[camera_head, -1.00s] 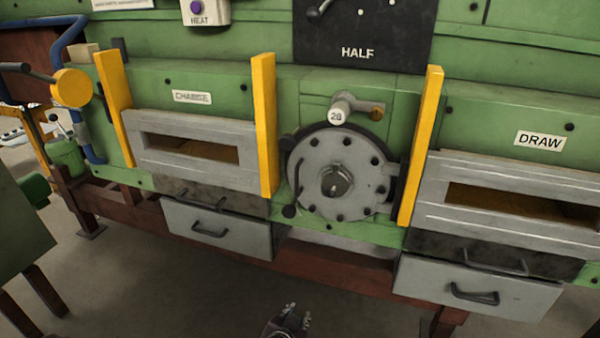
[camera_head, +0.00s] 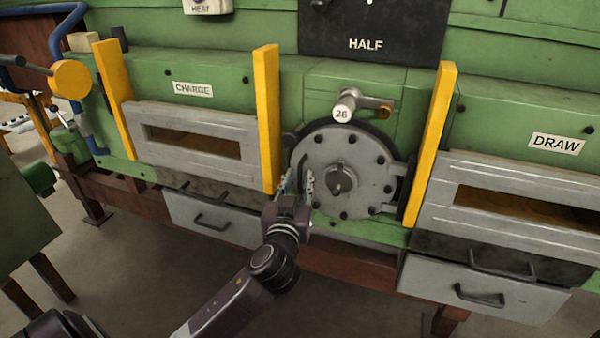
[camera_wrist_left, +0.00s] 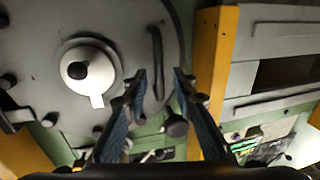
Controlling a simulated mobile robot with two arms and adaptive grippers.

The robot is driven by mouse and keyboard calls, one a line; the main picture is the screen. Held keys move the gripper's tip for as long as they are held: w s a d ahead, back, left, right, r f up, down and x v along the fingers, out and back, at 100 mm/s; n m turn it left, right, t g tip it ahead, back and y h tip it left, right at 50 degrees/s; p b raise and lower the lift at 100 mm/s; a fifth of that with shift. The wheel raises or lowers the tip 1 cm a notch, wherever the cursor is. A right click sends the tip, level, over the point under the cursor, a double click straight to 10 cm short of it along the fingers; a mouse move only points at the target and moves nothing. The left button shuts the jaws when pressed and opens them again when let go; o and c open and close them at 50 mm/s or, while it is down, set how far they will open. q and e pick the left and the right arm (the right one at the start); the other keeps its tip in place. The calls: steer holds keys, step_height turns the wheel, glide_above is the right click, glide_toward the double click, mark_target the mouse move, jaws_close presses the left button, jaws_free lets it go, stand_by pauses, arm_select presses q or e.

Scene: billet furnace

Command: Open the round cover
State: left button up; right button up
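The round cover (camera_head: 358,160) is a grey bolted disc with a dark hub (camera_head: 342,180). It sits closed against the green furnace front, with its hinge at the right edge. In the left wrist view, the cover (camera_wrist_left: 110,30) fills the upper left, and its dark bar handle (camera_wrist_left: 156,50) stands near its rim. My left gripper (camera_head: 296,181) is at the cover's lower left edge. Its fingers (camera_wrist_left: 160,78) are open on either side of the handle's line, with no visible contact. My right gripper is not in view.
Yellow posts (camera_head: 266,120) and (camera_head: 430,150) flank the cover closely. The charge door (camera_head: 190,120) is left and the draw door (camera_head: 500,215) right. A numbered white knob (camera_head: 342,113) sits above. Grey drawers (camera_head: 210,220) with handles are below.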

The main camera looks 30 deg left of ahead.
arm_select(q)
steer(key=shift+x, duration=0.95)
steer(key=shift+c, duration=0.2)
jaws_close()
